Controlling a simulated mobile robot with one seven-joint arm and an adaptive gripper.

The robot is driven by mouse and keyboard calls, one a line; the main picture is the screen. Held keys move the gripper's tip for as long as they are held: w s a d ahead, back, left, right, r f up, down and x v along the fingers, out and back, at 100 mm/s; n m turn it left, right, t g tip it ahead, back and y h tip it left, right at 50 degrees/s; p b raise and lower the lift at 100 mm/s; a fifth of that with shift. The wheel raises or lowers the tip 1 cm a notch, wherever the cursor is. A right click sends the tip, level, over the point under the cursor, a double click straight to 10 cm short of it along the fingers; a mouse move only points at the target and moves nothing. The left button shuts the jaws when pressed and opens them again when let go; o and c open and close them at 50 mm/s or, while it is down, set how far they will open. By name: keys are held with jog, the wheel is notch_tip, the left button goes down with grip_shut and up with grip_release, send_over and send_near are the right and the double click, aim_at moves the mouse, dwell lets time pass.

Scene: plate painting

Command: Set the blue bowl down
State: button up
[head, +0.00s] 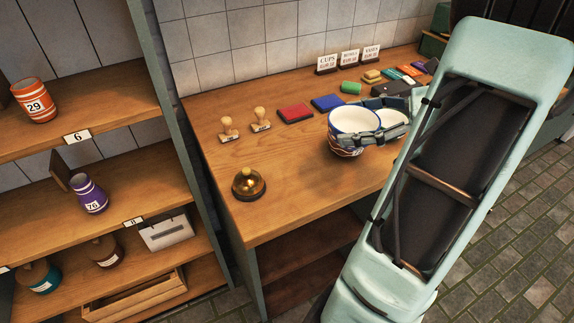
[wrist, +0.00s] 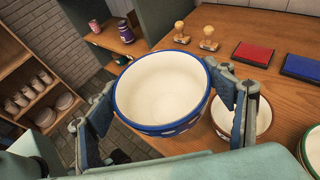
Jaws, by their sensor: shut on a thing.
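The blue bowl, white inside with a blue rim (head: 354,120), is at the counter's near side in the head view. In the wrist view the bowl (wrist: 160,88) fills the middle, upright, between the two fingers. My gripper (head: 376,121) is shut on it, one finger on each side; the gripper also shows in the wrist view (wrist: 165,92). A brown-rimmed bowl (wrist: 256,117) stands beside the right finger in the wrist view. Whether the blue bowl touches anything below is hidden.
The wooden counter (head: 290,205) is clear at its front left, beside a brass bell (head: 248,184). Two stamps (head: 261,119), a red pad (head: 295,113) and a blue pad (head: 327,103) lie behind. A green-rimmed bowl (wrist: 312,146) is at the right in the wrist view.

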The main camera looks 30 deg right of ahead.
jog(key=f+x, duration=0.1)
jog(key=x, duration=0.4)
jog(key=d+f+x, duration=0.1)
jog(key=x, duration=0.4)
jog(key=f+b+x, duration=0.1)
jog(key=x, duration=0.4)
jog(key=shift+d+f, duration=0.1)
jog(key=shift+f, duration=0.1)
jog(key=shift+w+f+b, duration=0.1)
jog(key=shift+f+b, duration=0.2)
jog(key=shift+f, duration=1.45)
jog(key=shift+f, duration=0.1)
jog(key=o, duration=1.4)
